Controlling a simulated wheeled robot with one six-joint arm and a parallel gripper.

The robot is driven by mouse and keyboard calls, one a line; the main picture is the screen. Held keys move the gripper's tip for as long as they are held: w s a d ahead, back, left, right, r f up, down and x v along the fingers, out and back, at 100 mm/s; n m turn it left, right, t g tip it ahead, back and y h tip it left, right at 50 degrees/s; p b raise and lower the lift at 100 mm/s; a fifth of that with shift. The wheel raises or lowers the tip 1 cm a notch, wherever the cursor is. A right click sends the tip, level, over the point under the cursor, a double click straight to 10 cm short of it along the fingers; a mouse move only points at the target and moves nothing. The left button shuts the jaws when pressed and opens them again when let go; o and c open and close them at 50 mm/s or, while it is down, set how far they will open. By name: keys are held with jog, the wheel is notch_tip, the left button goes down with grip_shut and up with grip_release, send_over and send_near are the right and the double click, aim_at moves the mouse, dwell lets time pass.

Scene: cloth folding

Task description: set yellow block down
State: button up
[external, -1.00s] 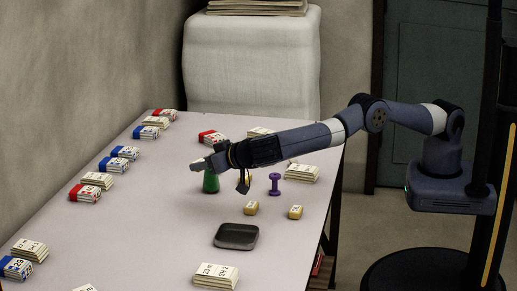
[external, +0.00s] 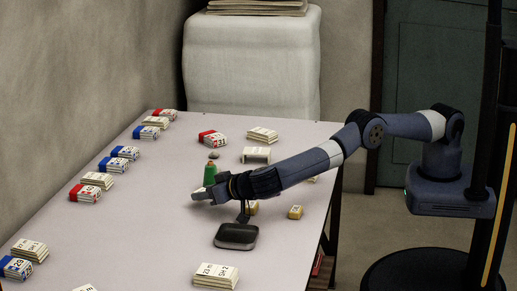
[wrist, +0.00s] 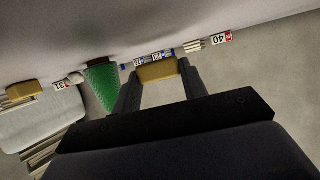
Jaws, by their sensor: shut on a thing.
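My gripper (wrist: 158,77) is shut on a yellow block (wrist: 157,71), which sits between the fingertips in the wrist view. In the external view my gripper (external: 203,195) is low over the table, just in front of a green cone (external: 210,174); the held block cannot be made out there. I cannot tell whether the block touches the table. The green cone also shows beside the fingers in the wrist view (wrist: 102,84). Two other yellow blocks, one partly covered (external: 253,208) and one clear (external: 295,212), stand to the right.
Card stacks (external: 84,193) line the table's left side, and others (external: 215,276) lie at the front and back. The tabletop (external: 140,225) left of my gripper is clear.

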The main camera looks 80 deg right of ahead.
jog(key=shift+f, duration=0.4)
jog(key=o, duration=1)
jog(key=shift+s+d+f, duration=0.1)
jog(key=shift+f, duration=0.15)
jog(key=shift+c, duration=0.2)
jog(key=shift+r, duration=0.2)
jog(key=v, duration=0.4)
jog(key=r+v, duration=0.1)
jog(key=v, duration=0.7)
jog(key=shift+r+p, duration=0.25)
jog(key=shift+p, duration=0.15)
